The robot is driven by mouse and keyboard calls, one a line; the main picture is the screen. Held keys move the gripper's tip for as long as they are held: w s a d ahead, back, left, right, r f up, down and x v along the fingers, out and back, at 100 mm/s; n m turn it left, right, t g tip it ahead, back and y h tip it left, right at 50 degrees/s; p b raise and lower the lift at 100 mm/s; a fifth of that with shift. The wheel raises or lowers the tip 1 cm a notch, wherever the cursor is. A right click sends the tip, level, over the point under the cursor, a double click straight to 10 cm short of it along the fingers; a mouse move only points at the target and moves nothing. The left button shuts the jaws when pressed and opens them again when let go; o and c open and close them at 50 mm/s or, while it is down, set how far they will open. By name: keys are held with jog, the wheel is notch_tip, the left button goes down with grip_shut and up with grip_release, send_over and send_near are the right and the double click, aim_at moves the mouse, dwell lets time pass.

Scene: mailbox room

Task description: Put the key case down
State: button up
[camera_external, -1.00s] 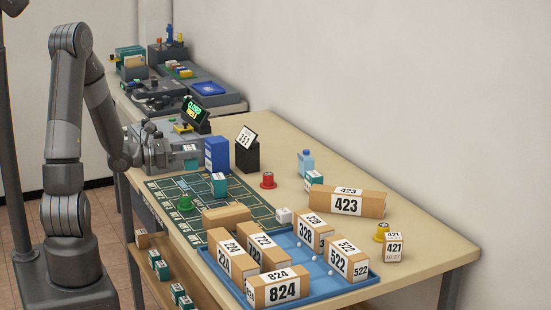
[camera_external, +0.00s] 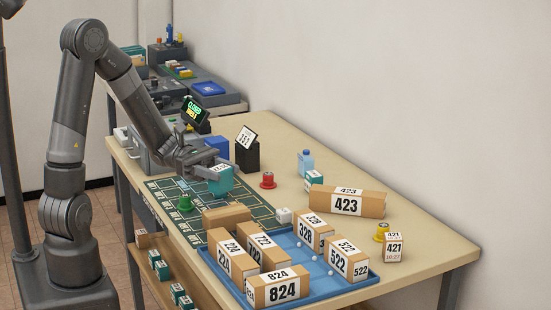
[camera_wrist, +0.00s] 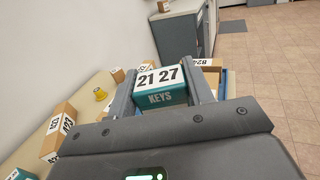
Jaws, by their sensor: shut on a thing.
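The key case (camera_wrist: 161,92) is a teal box with a white top label reading 21 27 and the word KEYS on its side. In the wrist view it sits between the two fingers of my gripper (camera_wrist: 165,90), which is shut on it. In the external view my gripper (camera_external: 206,172) holds the case (camera_external: 221,182) over the dark green printed mat (camera_external: 165,191). I cannot tell how far its underside is above the mat. The case hides part of the mat.
A green knobbed piece (camera_external: 185,204), a brown parcel (camera_external: 227,216) and a red piece (camera_external: 267,181) stand near the case. A blue tray (camera_external: 318,279) with numbered boxes lies in front. Parcel 423 (camera_external: 367,203) lies at right. The blue box (camera_external: 218,147) stands behind.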

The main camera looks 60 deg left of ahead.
jog(key=w+a+f, duration=0.1)
jog(key=a+f, duration=0.1)
jog(key=a, duration=0.1)
jog(key=w+a+f, duration=0.2)
jog(key=a, duration=0.1)
jog(key=w+a+f, duration=0.2)
jog(key=a, duration=0.2)
jog(key=shift+w+f, duration=0.1)
jog(key=shift+f, duration=2.3)
jog(key=o, duration=1)
jog(key=shift+f, duration=0.15)
jog(key=shift+o, duration=0.2)
